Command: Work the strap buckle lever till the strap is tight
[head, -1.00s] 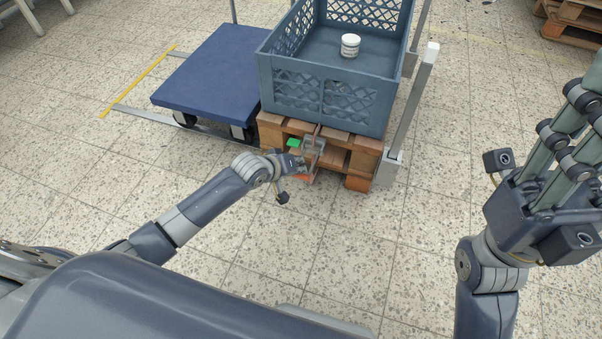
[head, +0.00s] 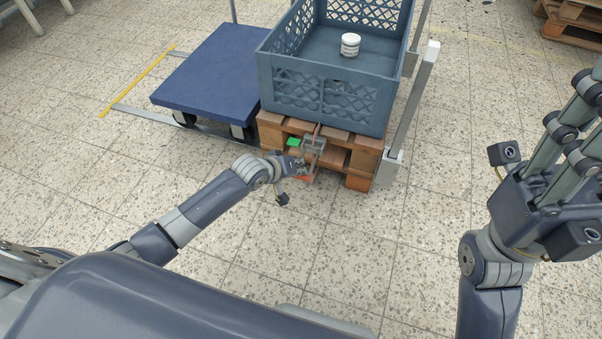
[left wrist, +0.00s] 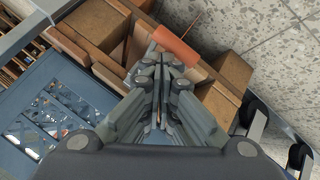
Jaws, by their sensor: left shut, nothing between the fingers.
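The strap buckle (head: 314,146) is a grey metal piece at the front of the wooden pallet, below the crate. A thin brown strap (head: 317,130) shows just above it. The orange lever grip (head: 304,179) is low at the buckle; it shows in the left wrist view as an orange cylinder (left wrist: 178,45) just beyond the fingertips. My left gripper (head: 302,167) is shut and empty beside the buckle; its closed fingers also show in the left wrist view (left wrist: 162,68). They partly hide the lever. Whether they touch it is unclear. My right gripper (head: 584,100) is raised at the right, its tips cut off.
A blue-grey crate (head: 318,91) holding a white jar (head: 350,45) stands on the pallet (head: 361,162). A green piece (head: 294,142) sits beside the buckle. A blue wheeled dolly (head: 208,73) stands left, a metal post (head: 411,115) right. The floor in front is clear.

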